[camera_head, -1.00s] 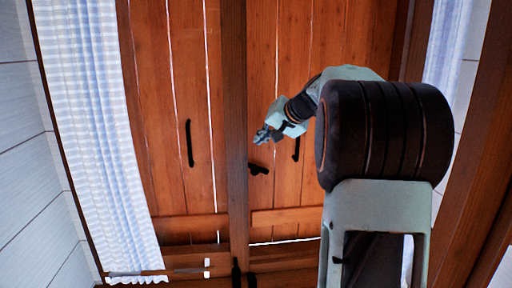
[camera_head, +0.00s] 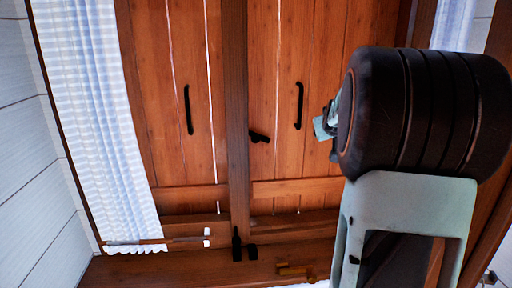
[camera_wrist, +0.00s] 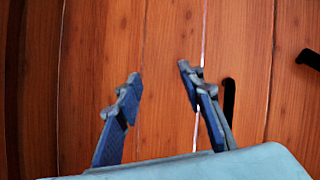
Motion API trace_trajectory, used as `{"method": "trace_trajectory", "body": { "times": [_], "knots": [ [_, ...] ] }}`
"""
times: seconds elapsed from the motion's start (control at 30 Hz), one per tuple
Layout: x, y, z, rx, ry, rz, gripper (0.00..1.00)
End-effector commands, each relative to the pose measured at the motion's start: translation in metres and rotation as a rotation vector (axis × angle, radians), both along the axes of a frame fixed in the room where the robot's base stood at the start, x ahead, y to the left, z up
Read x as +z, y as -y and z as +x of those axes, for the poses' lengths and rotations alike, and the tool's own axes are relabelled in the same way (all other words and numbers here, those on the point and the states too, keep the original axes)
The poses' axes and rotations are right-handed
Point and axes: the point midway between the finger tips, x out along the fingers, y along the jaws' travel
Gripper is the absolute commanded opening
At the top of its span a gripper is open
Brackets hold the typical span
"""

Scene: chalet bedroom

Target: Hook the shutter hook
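The black shutter hook (camera_head: 258,136) is on the right wooden shutter (camera_head: 277,60), beside the central post (camera_head: 236,110). It lies tilted, its left end close to the post. My gripper (camera_head: 326,126) is to its right, apart from it, and largely hidden behind my arm in the head view. In the wrist view my gripper (camera_wrist: 160,72) is open and empty, its two blue fingers spread in front of the planks. A black handle (camera_wrist: 228,98) is right of the fingers. A black piece (camera_wrist: 310,59), probably the hook, is cut off at the right edge.
Black handles stand on the left shutter (camera_head: 188,110) and right shutter (camera_head: 299,106). A striped curtain (camera_head: 100,120) hangs at left, with a rod (camera_head: 170,240) low down. Small dark pieces (camera_head: 237,245) sit below the post. The area before the hook is clear.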

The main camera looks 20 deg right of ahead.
Motion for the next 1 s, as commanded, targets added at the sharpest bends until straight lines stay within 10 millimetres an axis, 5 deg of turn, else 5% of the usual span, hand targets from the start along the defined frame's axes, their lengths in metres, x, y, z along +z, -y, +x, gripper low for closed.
{"method": "trace_trajectory", "body": {
  "times": [0.13,0.27,0.7,1.0],
  "knots": [
    [-0.016,0.006,-0.001,0.076,0.008,-0.265,0.36],
    [-0.02,-0.012,0.003,0.187,0.042,-0.484,0.36],
    [-0.048,-0.169,-0.005,0.667,0.304,-0.924,0.36],
    [-0.048,-0.198,0.0,0.738,0.362,-0.956,0.36]
  ]
}}
